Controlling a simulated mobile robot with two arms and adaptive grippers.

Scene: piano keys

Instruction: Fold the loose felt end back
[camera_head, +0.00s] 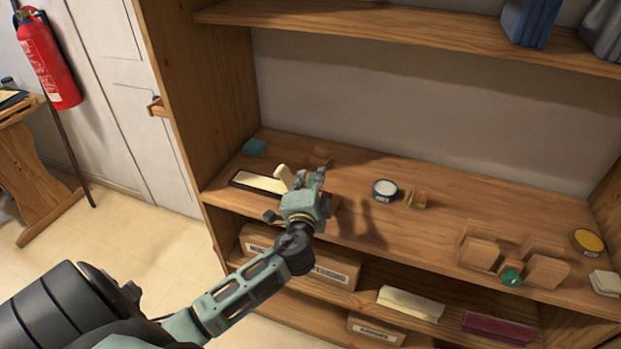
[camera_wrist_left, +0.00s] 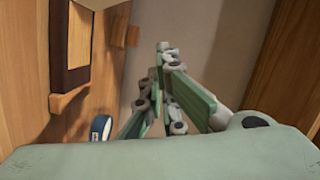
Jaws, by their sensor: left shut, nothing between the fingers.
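A cream strip (camera_head: 262,182), possibly the felt, lies flat in a dark-edged holder on the shelf board. A cream piece (camera_head: 284,176) stands up tilted at its right end, right beside my left gripper. I cannot tell whether it is the loose felt end or whether the gripper touches it. My left gripper (camera_head: 318,176) is above the board, its fingers shut and empty. In the left wrist view the shut fingers (camera_wrist_left: 164,48) point away from me, and the cream piece is not clear there. My right gripper is not in view.
A white-topped tin (camera_head: 384,188) and a small wooden block (camera_head: 419,198) stand to the right. A teal block (camera_head: 254,147) lies behind the strip. Wooden blocks (camera_head: 480,252) and a yellow-lidded tin (camera_head: 587,241) are further right. The upper shelf (camera_head: 400,27) overhangs the board.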

